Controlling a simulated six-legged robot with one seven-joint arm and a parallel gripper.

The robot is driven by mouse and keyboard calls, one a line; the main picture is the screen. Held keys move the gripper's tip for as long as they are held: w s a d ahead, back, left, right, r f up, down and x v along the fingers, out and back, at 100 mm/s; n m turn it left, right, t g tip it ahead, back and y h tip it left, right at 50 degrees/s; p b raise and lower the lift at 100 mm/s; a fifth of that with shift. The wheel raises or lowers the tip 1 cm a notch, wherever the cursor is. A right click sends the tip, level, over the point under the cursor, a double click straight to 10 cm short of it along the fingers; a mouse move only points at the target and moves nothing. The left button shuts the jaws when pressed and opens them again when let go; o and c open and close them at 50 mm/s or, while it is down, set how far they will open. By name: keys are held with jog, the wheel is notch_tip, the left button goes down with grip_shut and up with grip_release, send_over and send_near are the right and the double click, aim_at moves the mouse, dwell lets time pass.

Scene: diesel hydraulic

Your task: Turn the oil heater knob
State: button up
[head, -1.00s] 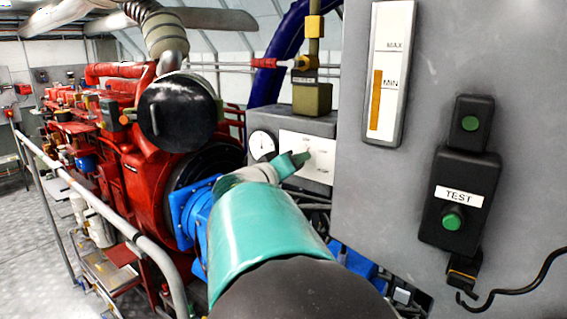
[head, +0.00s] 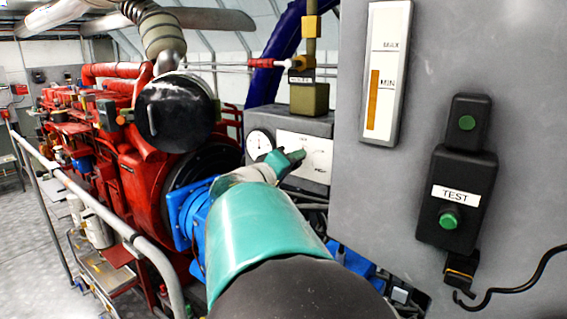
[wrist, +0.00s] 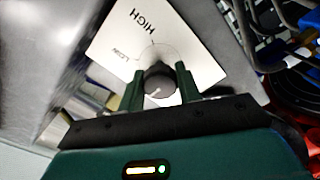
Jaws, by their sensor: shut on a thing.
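The oil heater knob (wrist: 159,79) is a round dark knob with a white mark, on a white plate (wrist: 172,38) lettered HIGH and a second word that reads upside down. My gripper (wrist: 158,88) has one green finger on each side of the knob and is shut on it. The knob's white mark points to the lower left in the wrist view. In the head view my gripper (head: 293,158) is at the white plate (head: 318,152) on a grey box, and its fingers hide the knob.
A round gauge (head: 260,144) sits left of the plate. A grey cabinet (head: 360,190) with a level gauge (head: 386,70) and a TEST button box (head: 456,198) stands close on the right. A red engine (head: 140,190) and a handrail (head: 110,210) are on the left.

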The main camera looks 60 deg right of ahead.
jog(key=o, duration=1)
jog(key=w+a, duration=0.2)
jog(key=a, duration=1.1)
jog(key=shift+a, duration=0.4)
jog(key=shift+w, duration=0.1)
jog(key=w+a+f+n+t+y, duration=0.1)
jog(key=a+f+n+t+y, duration=0.2)
jog(key=a+f+y, duration=0.6)
jog(key=w+a+f+n+t+y, duration=0.1)
jog(key=a+f+n+t+y, duration=0.2)
jog(key=a+f, duration=0.8)
jog(key=a+r+n+t+y, duration=0.1)
jog(key=a+y, duration=0.4)
jog(key=a, duration=1)
jog(key=shift+s+a+r+n+t+y, duration=0.2)
jog(key=shift+n+t+y, duration=0.2)
jog(key=shift+n+t, duration=0.3)
